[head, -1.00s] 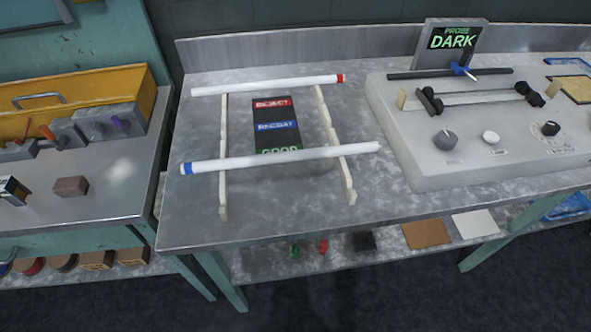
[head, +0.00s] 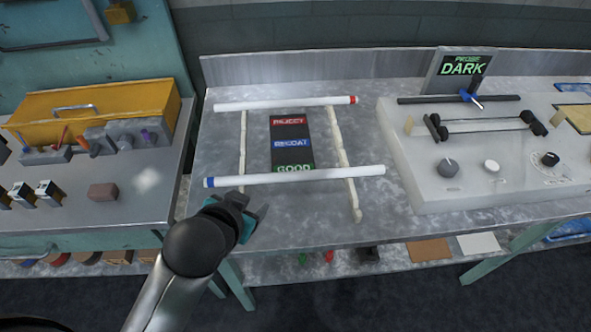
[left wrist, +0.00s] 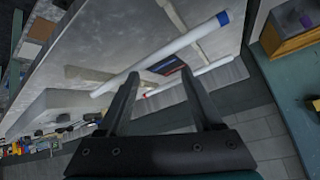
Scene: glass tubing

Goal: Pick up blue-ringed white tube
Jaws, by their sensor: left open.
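The blue-ringed white tube (head: 295,176) lies across the near part of two pale rails on the metal bench, its blue ring at the left end. It also shows in the left wrist view (left wrist: 175,46), running diagonally beyond my fingers. My left gripper (head: 245,214) is just in front of the tube's left part, near the bench's front edge, apart from it. In the left wrist view the fingers (left wrist: 161,76) are spread with nothing between them. My right gripper is not in view.
A red-ringed white tube (head: 290,104) lies across the rails' far part. Between the rails is a dark card (head: 306,156) with reject, recoat and good labels. A grey probe console (head: 430,180) stands at right. A yellow toolbox (head: 110,108) sits on the left bench.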

